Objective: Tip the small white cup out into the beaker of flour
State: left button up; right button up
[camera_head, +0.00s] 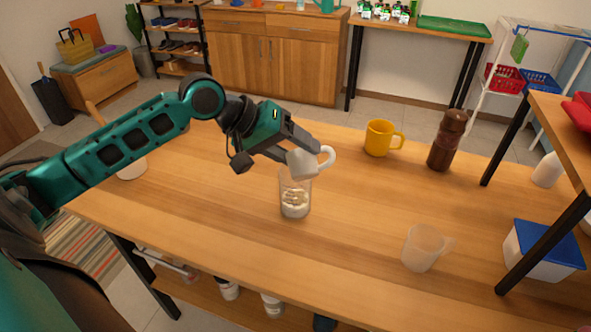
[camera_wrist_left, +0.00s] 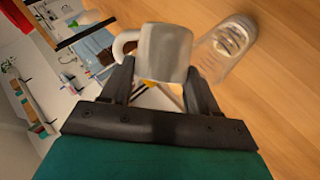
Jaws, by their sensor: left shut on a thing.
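My left gripper (camera_head: 309,146) is shut on the small white cup (camera_head: 301,163), and the cup's handle points right in the head view. The cup is tilted just above the beaker of flour (camera_head: 295,198), by its rim. The clear beaker stands upright on the table with whitish, lumpy contents in its lower part. In the left wrist view the cup (camera_wrist_left: 164,52) sits between the two fingers (camera_wrist_left: 160,85), with the beaker (camera_wrist_left: 228,45) beyond it to the right. I cannot see into the cup. My right gripper is not in view.

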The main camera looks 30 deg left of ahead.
pick_arm(q)
jog(key=shift+w+a+r+n+g+h+b, duration=0.1)
jog(key=shift+w+a+n+g+h+b, duration=0.1)
jog(key=shift+n+g+h+b, duration=0.35)
jog(key=shift+w+a+r+n+g+h+b, duration=0.15)
jog(key=shift+a+n+h+b, duration=0.1)
jog(key=shift+h+b, duration=0.35)
dwell(1.0)
jog(key=shift+w+a+g+p, duration=0.15)
jog(key=shift+g+p, duration=0.15)
jog(key=shift+p, duration=0.4)
jog(key=shift+w+a+n+h+p, duration=0.25)
jog(key=shift+w+a+n+p, duration=0.05)
jog(key=shift+p, duration=0.65)
jog(key=shift+a+p, duration=0.1)
jog(key=shift+p, duration=0.25)
jog(key=shift+w+g+h+p, duration=0.1)
jog(key=shift+g+h+p, duration=0.2)
jog(key=shift+p, duration=0.1)
jog(key=shift+w+a+n+h+p, duration=0.2)
jog(key=shift+n+h+p, duration=0.25)
jog(key=shift+p, duration=0.4)
